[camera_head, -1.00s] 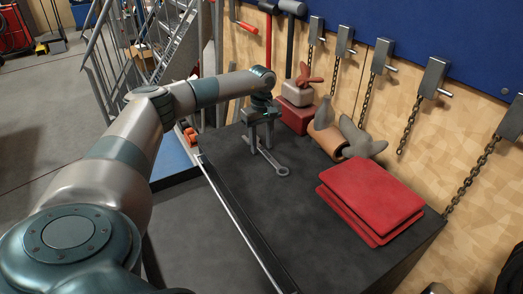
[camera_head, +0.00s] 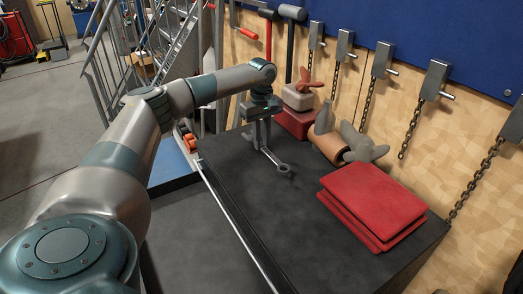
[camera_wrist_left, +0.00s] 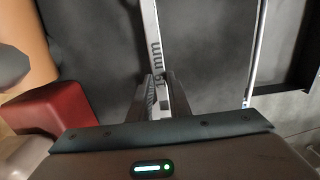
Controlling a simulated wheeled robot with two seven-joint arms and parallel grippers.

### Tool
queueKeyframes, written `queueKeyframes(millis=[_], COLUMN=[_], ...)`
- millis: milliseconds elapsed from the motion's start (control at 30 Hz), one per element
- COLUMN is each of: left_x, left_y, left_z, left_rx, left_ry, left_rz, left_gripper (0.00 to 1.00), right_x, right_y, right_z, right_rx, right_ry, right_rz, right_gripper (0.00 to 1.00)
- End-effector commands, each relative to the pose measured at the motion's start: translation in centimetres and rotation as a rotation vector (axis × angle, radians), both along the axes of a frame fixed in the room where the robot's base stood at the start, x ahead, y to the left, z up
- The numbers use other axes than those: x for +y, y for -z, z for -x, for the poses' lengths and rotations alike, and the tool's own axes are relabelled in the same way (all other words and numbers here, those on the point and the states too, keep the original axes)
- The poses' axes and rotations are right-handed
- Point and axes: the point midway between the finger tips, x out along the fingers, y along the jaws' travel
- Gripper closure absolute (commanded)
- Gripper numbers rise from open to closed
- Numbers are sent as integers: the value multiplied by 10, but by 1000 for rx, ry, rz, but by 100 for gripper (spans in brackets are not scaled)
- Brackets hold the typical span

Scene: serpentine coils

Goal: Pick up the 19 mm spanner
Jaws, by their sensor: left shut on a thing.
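The 19 mm spanner (camera_head: 284,170) is a grey metal tool with a ring end, over the dark bench top (camera_head: 225,165). In the left wrist view its pale shank (camera_wrist_left: 151,30) runs up from between the fingers, with "19 mm" lettering on it. My left gripper (camera_head: 259,146) points down and is shut on the spanner's shank; the fingers also show in the left wrist view (camera_wrist_left: 161,90). The spanner seems to be held just above the bench, though the gap is hard to see. My right gripper is not in view.
Red folded pads (camera_head: 373,198) lie on the bench at the right. A red box (camera_head: 294,122), a copper-coloured cylinder (camera_head: 327,147) and a grey propeller-like part (camera_head: 366,147) stand along the back. Chains hang on the wooden wall. The bench centre is clear.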

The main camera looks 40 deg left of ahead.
Motion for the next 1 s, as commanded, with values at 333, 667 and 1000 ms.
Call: queueKeyframes(millis=[333,667,1000], left_x=[-61,-108,-117], left_y=[-40,-71,-78], left_z=[1,3,4], left_rx=[-6,-3,-1], left_ry=[5,2,-1], left_rz=[1,0,0], left_gripper=[100,100,100], right_x=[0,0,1], right_y=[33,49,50], right_z=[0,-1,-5], right_rx=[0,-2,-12], right_ry=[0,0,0], right_rz=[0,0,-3], right_gripper=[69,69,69])
